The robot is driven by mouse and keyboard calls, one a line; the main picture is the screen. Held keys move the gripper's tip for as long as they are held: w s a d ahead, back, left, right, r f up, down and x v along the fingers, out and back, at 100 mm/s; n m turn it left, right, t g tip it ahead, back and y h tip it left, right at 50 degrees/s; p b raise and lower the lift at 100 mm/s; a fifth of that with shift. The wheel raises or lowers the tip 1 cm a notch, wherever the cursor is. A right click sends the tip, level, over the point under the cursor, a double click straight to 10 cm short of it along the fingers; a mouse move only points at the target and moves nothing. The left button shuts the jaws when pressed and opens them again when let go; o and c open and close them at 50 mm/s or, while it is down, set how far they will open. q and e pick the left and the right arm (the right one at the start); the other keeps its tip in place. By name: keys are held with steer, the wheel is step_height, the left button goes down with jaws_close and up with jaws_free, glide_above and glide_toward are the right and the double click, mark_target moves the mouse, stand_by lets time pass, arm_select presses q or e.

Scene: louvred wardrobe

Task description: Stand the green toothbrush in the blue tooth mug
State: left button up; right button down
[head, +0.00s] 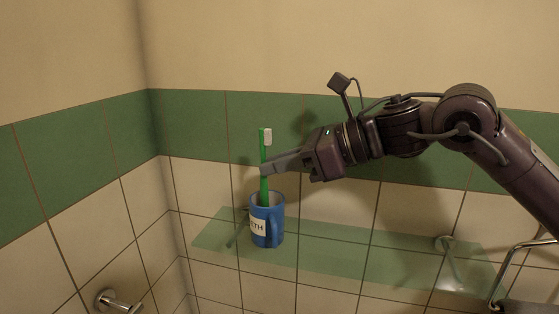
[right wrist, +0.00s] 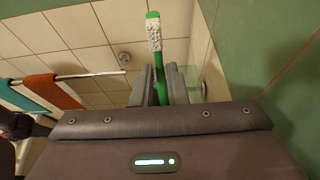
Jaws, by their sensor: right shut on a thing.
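The green toothbrush (head: 263,186) stands upright with its white bristles at the top. My right gripper (head: 267,164) is shut on it partway up the handle, reaching in from the right. The brush's lower end passes behind the front rim of the blue tooth mug (head: 276,226) and appears to be inside it; the tip is hidden. The mug stands upright on the glass shelf, with a white label in front. In the right wrist view the toothbrush (right wrist: 155,45) rises between the fingers, bristles facing the camera. My left gripper is not in view.
The green glass shelf (head: 350,246) is clear to the right of the mug, with a round wall bracket (head: 445,243) at its right part. Tiled walls meet in a corner to the left. A metal fitting (head: 117,302) sticks out at lower left. The right wrist view shows an orange towel (right wrist: 43,88) hanging.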

steer(key=c, duration=1.4)
jaws_free()
steer(key=shift+o, duration=0.2)
steer(key=b+v, duration=0.1)
steer(key=v, duration=0.6)
steer(key=shift+d+r+b, duration=0.2)
steer(key=shift+d+b, duration=0.1)
steer(key=shift+d, duration=0.05)
steer(key=shift+s, duration=0.1)
